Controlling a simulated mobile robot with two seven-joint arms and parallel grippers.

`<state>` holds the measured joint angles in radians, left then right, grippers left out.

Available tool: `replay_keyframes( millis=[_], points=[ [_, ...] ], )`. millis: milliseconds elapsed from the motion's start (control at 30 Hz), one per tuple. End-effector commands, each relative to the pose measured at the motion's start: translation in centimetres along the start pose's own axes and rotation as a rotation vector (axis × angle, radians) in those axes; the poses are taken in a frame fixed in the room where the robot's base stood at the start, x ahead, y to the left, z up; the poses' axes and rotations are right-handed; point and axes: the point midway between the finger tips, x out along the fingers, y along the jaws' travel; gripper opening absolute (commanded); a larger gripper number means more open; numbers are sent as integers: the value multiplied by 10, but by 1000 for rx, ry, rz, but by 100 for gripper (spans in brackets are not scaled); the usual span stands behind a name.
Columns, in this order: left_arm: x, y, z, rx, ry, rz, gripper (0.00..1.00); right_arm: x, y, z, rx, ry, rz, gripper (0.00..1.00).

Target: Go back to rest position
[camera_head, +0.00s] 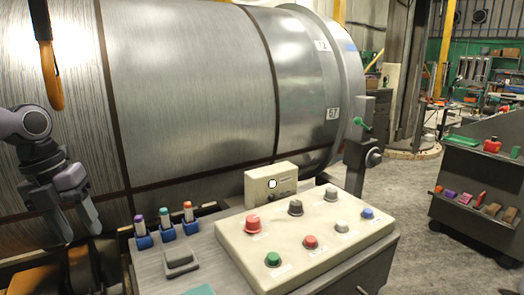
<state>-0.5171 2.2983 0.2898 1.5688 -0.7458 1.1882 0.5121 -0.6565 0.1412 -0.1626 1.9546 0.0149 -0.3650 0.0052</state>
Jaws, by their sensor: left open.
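My left gripper (75,217) hangs at the left of the head view, fingers pointing down. Its two fingers are apart and nothing shows between them. It is left of the control panel (232,245) and in front of a large metal cylinder (190,90). My right gripper is not in the picture.
The panel carries several coloured buttons, among them a red one (253,223). Several markers (164,218) stand in blue holders left of it. An orange-handled hanging thing (52,80) is above my left arm. A dark cart (475,195) stands at right, with open floor (412,230) before it.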

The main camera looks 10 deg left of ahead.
Motion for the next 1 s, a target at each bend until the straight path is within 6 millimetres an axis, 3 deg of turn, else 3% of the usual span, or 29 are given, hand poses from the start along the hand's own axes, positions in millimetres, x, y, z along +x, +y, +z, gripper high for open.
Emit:
replay_keyframes(
  millis=[200,567,1000],
  points=[
    [41,20,-3,-137,1,-298,48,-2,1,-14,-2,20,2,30],
    [112,43,-16,-494,-60,-774,48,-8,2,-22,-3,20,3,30],
    [204,57,-56,-1103,-145,-1146,48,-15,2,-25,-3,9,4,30]
  ],
)
